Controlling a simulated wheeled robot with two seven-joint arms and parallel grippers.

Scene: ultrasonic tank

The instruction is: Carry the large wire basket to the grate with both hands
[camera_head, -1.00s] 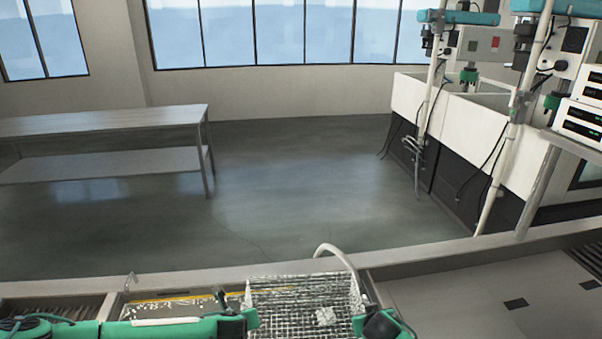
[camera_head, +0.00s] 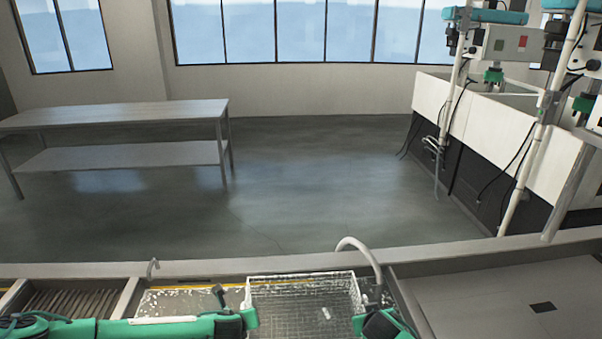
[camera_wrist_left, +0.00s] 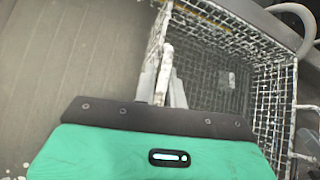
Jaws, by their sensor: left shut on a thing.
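The large wire basket (camera_head: 300,278) is between my two grippers at the front of the head view. A small pale piece (camera_head: 325,313) shows inside it. My left gripper (camera_head: 248,305) is at the basket's left side. In the left wrist view its fingers (camera_wrist_left: 165,75) are shut on the basket's near wire wall, and the basket (camera_wrist_left: 235,40) extends to the right. My right gripper (camera_head: 362,318) is at the basket's right side; its fingertips are too hidden to tell their state. The slatted grate (camera_head: 70,301) lies to the left.
A speckled tank section (camera_head: 180,303) with a yellow edge lies between grate and basket. A curved pale pipe (camera_head: 362,247) rises behind the basket's right side. A flat grey worktop (camera_head: 480,300) lies to the right. A counter ledge (camera_head: 210,268) runs behind.

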